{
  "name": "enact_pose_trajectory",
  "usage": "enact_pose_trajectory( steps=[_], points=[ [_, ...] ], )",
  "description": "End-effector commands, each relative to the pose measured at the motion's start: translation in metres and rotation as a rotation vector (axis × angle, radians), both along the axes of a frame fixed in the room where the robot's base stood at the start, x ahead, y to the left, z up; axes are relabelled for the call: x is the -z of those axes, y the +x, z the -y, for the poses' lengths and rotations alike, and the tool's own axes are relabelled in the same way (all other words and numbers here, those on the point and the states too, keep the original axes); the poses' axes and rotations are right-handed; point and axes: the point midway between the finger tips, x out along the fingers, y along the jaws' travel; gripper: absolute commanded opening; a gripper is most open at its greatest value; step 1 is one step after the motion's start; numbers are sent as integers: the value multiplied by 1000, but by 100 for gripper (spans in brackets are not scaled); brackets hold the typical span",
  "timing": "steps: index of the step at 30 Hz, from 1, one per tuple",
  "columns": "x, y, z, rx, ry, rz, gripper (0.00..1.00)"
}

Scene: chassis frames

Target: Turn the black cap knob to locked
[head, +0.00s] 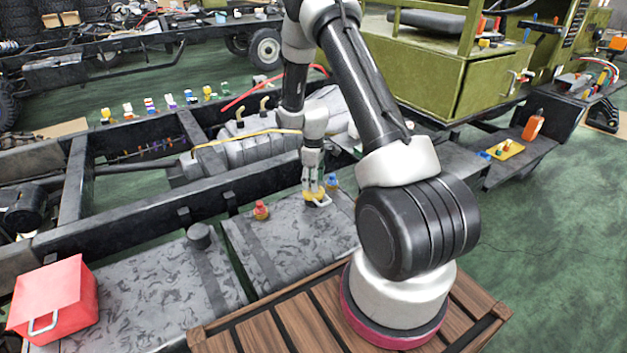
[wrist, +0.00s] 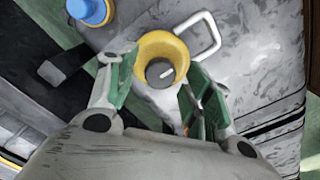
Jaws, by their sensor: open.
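A dark round knob with a white pointer mark (wrist: 160,72) sits inside a yellow collar (wrist: 152,42) in the wrist view. A white loop (wrist: 213,32) sticks out beside the collar. In the head view the yellow collar (head: 316,195) stands on the right grey tank, and its knob is hidden there. My gripper (wrist: 163,75) is open, with one green-padded finger on each side of the collar; contact cannot be told. It also shows in the head view (head: 312,178), pointing down over the collar.
A blue cap (head: 332,180) is close beside the collar, also in the wrist view (wrist: 92,10). A red cap (head: 261,210) stands to the left on the right tank (head: 290,245). A red box (head: 55,295) sits at lower left. The dark frame rail (head: 130,235) runs behind the tanks.

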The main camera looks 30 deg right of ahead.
Motion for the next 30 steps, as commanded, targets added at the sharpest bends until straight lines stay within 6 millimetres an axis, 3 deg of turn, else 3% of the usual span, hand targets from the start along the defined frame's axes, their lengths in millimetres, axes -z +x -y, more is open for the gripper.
enact_pose_trajectory(
  steps=[7, 15, 30],
  points=[
    [1, 0, 0, 0, 0, 0, 49],
    [1, 0, 0, 0, 0, 0, 4],
    [1, 0, 0, 124, 0, 0, 4]
  ],
)
